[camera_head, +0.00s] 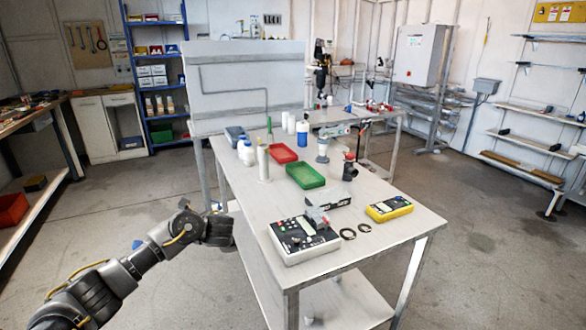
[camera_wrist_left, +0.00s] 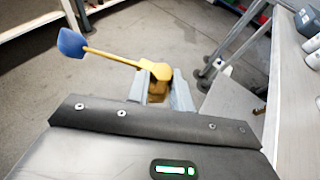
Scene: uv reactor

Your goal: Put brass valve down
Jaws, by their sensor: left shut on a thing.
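The brass valve (camera_wrist_left: 156,86) is between the two jaws of my left gripper (camera_wrist_left: 160,96) in the left wrist view. Its yellow lever ends in a blue grip (camera_wrist_left: 72,43) that points to the upper left. The gripper is shut on the valve's body, and the jaws partly hide it. In the head view my left gripper (camera_head: 218,228) is just off the left edge of the white table (camera_head: 372,240), over the floor. The valve is too small and hidden to make out clearly there. My right gripper is not in view.
On the table are a control box (camera_head: 303,238), a yellow meter (camera_head: 389,208), black rings (camera_head: 348,233), a green tray (camera_head: 305,176), a red tray (camera_head: 283,153) and several bottles, including a blue one (camera_head: 302,138). Bare tabletop shows along the left side and between trays and meter.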

